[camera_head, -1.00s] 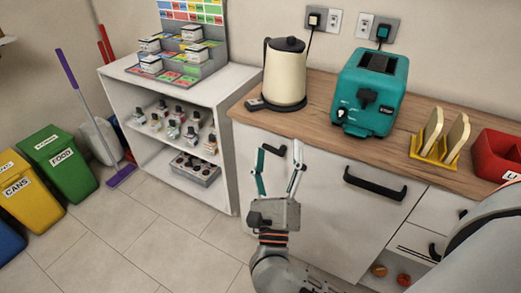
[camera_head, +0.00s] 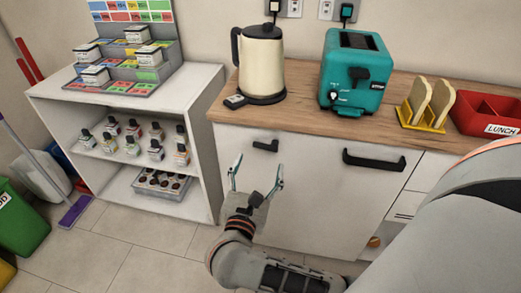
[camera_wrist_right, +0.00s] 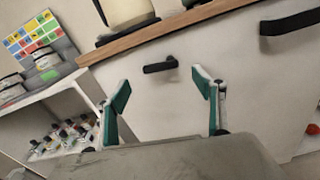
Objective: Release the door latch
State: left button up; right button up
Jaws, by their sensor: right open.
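A small black latch handle (camera_head: 265,146) sits near the top left of a white cabinet door (camera_head: 310,215), under the wooden worktop. It also shows in the right wrist view (camera_wrist_right: 160,65), above the gap between the fingertips. My right gripper (camera_head: 259,166) is open and empty in front of the door. Its two green-padded fingers (camera_wrist_right: 160,90) point toward the door, one on each side of the handle's line, just below it. They look apart from the handle; the exact distance is hard to tell. My left gripper is not in view.
A longer black handle (camera_head: 374,160) is to the right. On the worktop stand a cream kettle (camera_head: 260,65), a teal toaster (camera_head: 354,75), a yellow toast rack (camera_head: 422,117) and a red lunch box (camera_head: 485,115). A white shelf unit (camera_head: 207,150) with bottles stands left. The floor ahead is clear.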

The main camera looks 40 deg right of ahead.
aim_at(265, 148)
jog(key=x, duration=0.7)
jog(key=c, duration=1.1)
